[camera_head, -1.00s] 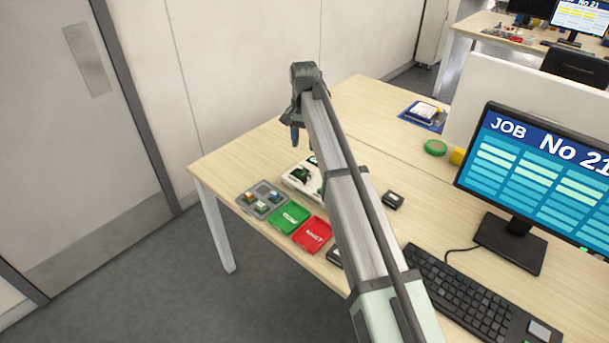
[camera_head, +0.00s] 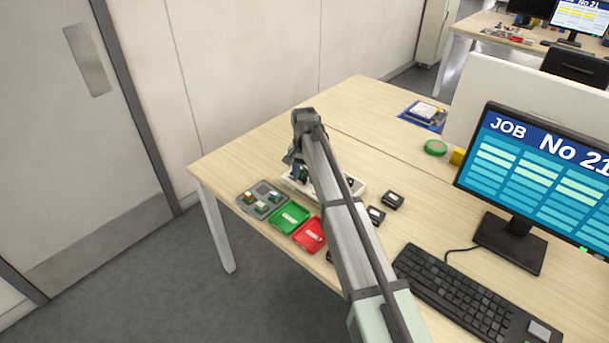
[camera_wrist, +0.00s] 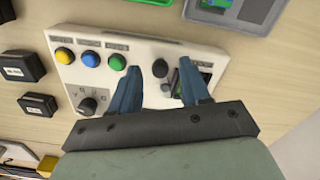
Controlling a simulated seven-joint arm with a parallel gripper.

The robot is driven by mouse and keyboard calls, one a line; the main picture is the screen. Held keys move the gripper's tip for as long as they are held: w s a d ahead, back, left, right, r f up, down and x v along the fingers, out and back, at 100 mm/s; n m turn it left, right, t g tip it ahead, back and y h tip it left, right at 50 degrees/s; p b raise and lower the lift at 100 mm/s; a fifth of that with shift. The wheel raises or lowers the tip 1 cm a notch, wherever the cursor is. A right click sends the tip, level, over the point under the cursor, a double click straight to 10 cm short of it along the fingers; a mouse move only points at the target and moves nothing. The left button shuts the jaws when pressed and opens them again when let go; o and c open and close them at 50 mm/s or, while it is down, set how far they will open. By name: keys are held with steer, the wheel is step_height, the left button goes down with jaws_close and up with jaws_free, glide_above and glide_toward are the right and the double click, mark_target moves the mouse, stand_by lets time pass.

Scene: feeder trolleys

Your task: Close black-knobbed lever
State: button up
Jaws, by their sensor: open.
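A white panel (camera_wrist: 110,55) lies on the table and fills the middle of the wrist view. The lever's black knob (camera_wrist: 160,67) shows on it, seen from above, just beyond and between my fingertips. My gripper (camera_wrist: 159,84) is open over the panel, with one blue finger on each side of the knob. No contact with the knob can be made out. A green-and-black fixture (camera_wrist: 203,76) sits beside the right finger, which partly hides it. In the head view my gripper (camera_head: 297,170) is low over the panel (camera_head: 356,188), and my arm hides much of it.
The panel also bears blue (camera_wrist: 92,59), yellow and green buttons and a rotary switch (camera_wrist: 88,105). Small black boxes (camera_wrist: 22,66) stand left of it. Green (camera_head: 290,218) and red (camera_head: 310,234) trays and a grey compartment tray (camera_head: 262,199) lie near the table edge.

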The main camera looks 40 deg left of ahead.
steer(key=shift+f, duration=0.3)
jaws_close()
stand_by(0.3)
